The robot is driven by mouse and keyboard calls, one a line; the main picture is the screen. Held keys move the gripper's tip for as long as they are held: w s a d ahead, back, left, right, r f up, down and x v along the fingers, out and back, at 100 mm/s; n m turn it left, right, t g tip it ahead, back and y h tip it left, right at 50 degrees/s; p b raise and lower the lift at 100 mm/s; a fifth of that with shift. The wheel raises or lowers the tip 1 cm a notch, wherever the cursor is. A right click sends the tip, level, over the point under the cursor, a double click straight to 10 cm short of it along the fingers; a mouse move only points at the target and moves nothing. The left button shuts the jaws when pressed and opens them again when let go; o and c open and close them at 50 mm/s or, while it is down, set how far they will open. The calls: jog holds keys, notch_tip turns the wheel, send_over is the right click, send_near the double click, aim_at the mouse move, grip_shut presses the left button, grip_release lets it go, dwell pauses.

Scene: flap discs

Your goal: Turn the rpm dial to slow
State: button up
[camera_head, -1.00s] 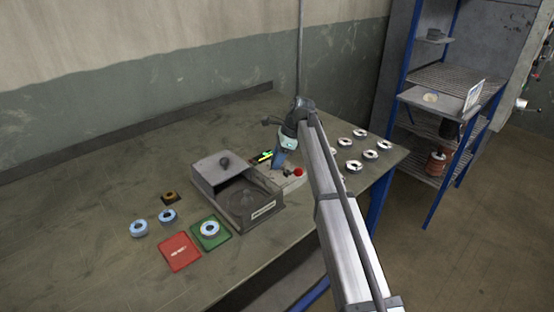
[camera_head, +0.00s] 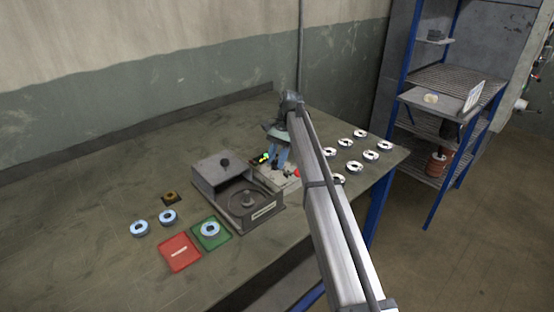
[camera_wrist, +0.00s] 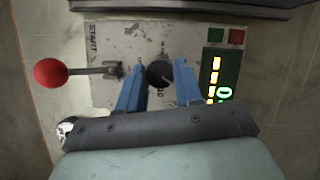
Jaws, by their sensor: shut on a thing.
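The rpm dial (camera_wrist: 159,74) is a round black knob with a pale pointer line on the grey control panel (camera_wrist: 103,92). In the wrist view the pointer slants toward the lower right, and the lettering around the dial is mostly hidden by my fingers. My gripper (camera_wrist: 160,82) has its two blue fingers on either side of the dial and is shut on it. In the head view my gripper (camera_head: 277,160) points down at the panel, and the dial is hidden there.
A red-knobbed lever (camera_wrist: 50,73) lies left of the dial. A lit display (camera_wrist: 216,80) is at its right, below green and red buttons. A grey machine housing (camera_head: 222,170) stands beside the panel. Several discs (camera_head: 354,166) lie to the right; red (camera_head: 180,262) and green mats lie in front.

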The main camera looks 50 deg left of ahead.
jog(key=shift+n, duration=0.5)
jog(key=o, duration=1)
jog(key=shift+r, duration=0.1)
jog(key=shift+w+a+r, duration=0.15)
jog(key=shift+w+r, duration=0.05)
jog(key=shift+r, duration=0.2)
jog(key=shift+w+a+r, duration=0.1)
jog(key=shift+w+a, duration=0.05)
jog(key=shift+w, duration=0.2)
jog(key=w+a, duration=0.1)
jog(key=w, duration=0.2)
jog(key=w+a, duration=0.1)
jog(key=w, duration=0.2)
jog(key=w+a, duration=0.1)
jog(key=w, duration=0.2)
jog(key=shift+w, duration=0.35)
jog(key=shift+w+a, duration=0.15)
jog(key=shift+w, duration=0.4)
